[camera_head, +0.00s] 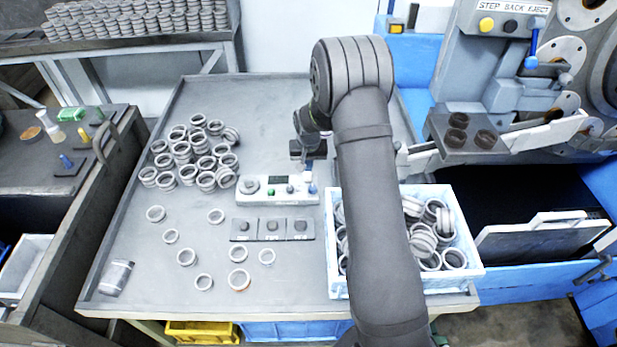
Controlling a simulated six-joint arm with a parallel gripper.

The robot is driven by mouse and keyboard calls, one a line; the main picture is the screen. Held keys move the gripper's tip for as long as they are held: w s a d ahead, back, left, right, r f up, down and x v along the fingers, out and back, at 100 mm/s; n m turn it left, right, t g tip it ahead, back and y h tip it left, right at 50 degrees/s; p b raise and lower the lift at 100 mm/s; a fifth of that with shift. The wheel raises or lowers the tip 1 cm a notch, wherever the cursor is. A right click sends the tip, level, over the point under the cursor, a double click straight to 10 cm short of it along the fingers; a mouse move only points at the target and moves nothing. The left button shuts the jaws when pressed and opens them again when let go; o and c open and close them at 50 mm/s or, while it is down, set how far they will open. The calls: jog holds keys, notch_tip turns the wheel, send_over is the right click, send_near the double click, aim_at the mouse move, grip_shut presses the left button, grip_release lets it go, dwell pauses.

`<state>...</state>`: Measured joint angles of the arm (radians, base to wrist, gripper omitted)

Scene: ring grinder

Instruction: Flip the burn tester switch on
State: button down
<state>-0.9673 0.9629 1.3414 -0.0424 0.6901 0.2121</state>
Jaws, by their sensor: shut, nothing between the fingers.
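The burn tester (262,197) is a low white box on the grey table. My gripper (308,174) is shut and empty, pointing down just above the tester's right end. I cannot tell whether the fingertips touch the switch.
Several metal rings (190,160) are piled left of the tester, with loose ones in front. Three dark plates (272,229) lie before it. A white-blue crate (474,256) of rings stands at right, partly behind my arm. A grinder (470,75) stands at upper right.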

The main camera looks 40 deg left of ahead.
aim_at(308, 174)
jog(key=shift+f, duration=0.9)
dwell(0.3)
jog(key=shift+r, duration=3.5)
notch_tip(308, 174, down, 7)
